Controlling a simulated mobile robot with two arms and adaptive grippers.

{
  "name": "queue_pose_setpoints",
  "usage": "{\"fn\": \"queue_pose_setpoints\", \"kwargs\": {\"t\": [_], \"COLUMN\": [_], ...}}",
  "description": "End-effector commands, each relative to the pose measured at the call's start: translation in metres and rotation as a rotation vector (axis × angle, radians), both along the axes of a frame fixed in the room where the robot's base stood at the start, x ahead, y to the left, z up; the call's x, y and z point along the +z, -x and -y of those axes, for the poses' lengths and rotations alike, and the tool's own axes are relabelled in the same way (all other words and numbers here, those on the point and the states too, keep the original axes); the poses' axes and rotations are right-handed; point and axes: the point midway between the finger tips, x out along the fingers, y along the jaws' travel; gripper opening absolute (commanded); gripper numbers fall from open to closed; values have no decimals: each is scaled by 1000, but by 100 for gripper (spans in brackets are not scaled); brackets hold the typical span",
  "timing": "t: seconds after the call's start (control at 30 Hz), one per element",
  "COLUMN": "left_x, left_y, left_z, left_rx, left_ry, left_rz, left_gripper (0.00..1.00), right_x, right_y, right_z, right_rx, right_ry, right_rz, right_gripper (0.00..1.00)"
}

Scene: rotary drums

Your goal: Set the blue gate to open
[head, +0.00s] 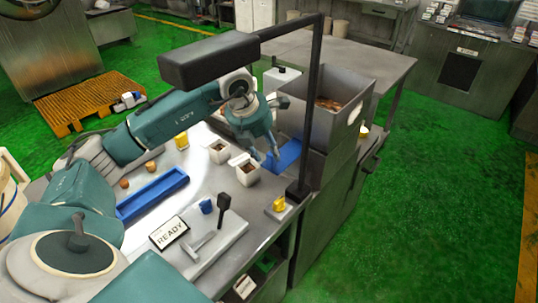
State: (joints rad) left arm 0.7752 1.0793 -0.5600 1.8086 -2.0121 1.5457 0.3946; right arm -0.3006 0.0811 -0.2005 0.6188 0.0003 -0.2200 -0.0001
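A flat blue piece (286,156), which looks like the blue gate, lies at the foot of the grey hopper; I cannot tell its setting, and my gripper hides part of it. My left gripper (267,156) points down just left of this blue piece, with its two fingers apart and nothing seen between them. I cannot tell whether it touches the blue piece. My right gripper is not in view.
A grey hopper (341,118) with brown contents stands behind the gripper, beside a dark upright post (311,100).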

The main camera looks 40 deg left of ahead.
Motion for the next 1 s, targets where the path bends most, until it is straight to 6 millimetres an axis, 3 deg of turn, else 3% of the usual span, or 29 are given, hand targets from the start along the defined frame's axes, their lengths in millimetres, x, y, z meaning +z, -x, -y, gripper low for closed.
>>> {"fn": "queue_pose_setpoints", "kwargs": {"t": [0.2,0.4,1.0], "left_x": [46,73,80], "left_y": [18,29,34], "left_z": [-1,-1,-1], "left_rx": [-1,-2,-3], "left_ry": [-1,0,1], "left_rz": [4,1,-3], "left_gripper": [39,39,39], "right_x": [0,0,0], "right_y": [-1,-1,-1], "right_z": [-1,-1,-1], "right_rx": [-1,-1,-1], "right_ry": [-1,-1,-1], "right_rz": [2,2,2], "right_gripper": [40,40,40]}}
